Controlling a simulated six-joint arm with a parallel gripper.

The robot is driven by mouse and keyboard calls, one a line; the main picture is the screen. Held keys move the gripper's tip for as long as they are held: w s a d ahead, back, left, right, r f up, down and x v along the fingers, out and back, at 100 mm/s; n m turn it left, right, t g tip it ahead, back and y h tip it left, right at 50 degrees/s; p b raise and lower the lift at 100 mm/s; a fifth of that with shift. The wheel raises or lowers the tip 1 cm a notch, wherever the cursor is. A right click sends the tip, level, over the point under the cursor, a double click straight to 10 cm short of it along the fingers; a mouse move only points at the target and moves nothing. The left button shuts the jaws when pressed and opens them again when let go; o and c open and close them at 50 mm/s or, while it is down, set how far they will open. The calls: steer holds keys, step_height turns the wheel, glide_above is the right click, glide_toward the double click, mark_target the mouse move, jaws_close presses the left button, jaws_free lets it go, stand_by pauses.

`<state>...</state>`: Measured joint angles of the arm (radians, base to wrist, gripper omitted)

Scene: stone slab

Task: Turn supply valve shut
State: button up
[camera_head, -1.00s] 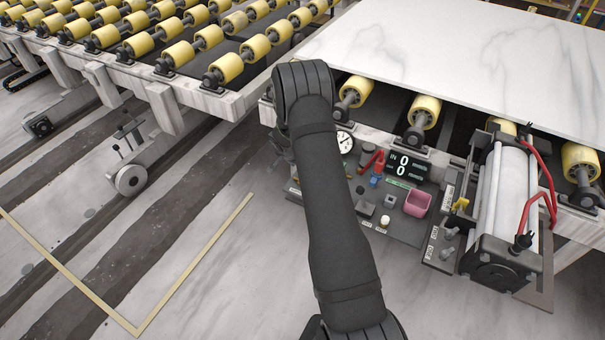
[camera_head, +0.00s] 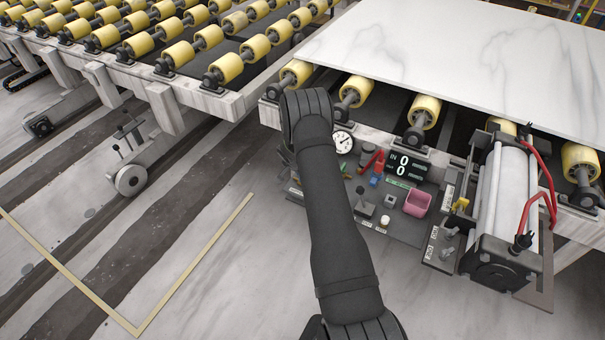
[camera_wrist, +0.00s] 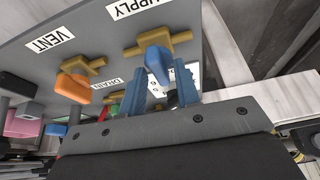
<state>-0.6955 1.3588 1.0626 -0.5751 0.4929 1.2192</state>
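In the wrist view the supply valve (camera_wrist: 157,62) has a blue handle on a brass body, under the SUPPLY label (camera_wrist: 138,7) on a grey panel. My gripper (camera_wrist: 162,88) is open, with its two blue fingers apart. The blue handle sits in line with the gap, at or just beyond the fingertips; I cannot tell whether either finger touches it. Nothing is held. In the head view my arm hides the gripper and the supply valve.
The orange-handled vent valve (camera_wrist: 73,88) is left of my gripper, with the DRAIN label (camera_wrist: 107,83) between.

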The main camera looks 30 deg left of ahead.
jaws_close()
steer(key=shift+n, duration=0.3)
steer(key=shift+o, duration=1)
jaws_free()
steer(key=v, duration=1.7)
steer(key=shift+s+d+r, duration=0.15)
steer(key=shift+d, duration=0.05)
